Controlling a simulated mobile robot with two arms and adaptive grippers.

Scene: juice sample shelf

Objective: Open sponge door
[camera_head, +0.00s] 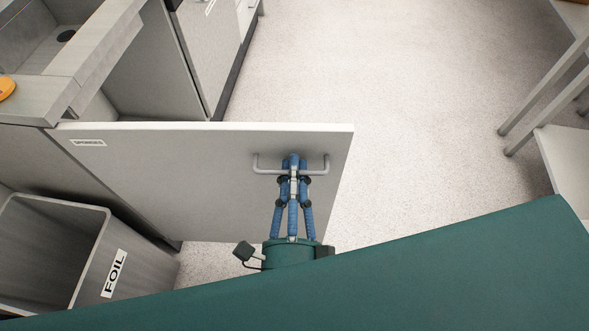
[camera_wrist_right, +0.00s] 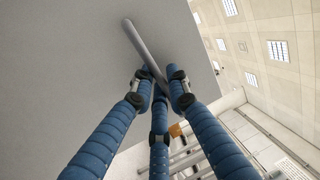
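The sponge door (camera_head: 185,170) is a light grey panel with a small label (camera_head: 88,143) at its left end, its text too small to read surely. It stands swung out from the cabinet, and the cabinet interior behind it is partly visible. Its bar handle (camera_head: 320,170) is near the free right edge. My right gripper (camera_head: 293,165) has blue fingers closed around the handle's middle. The right wrist view shows the fingers (camera_wrist_right: 160,85) meeting at the handle bar (camera_wrist_right: 143,50), with the door panel (camera_wrist_right: 70,60) behind. My left gripper is not in view.
A grey bin (camera_head: 50,250) labelled FOIL stands at lower left, near the door. A sink counter (camera_head: 85,65) is at upper left, with an orange object (camera_head: 6,88) at its edge. A shelf rack (camera_head: 570,150) stands at right. The speckled floor (camera_head: 400,100) between is clear.

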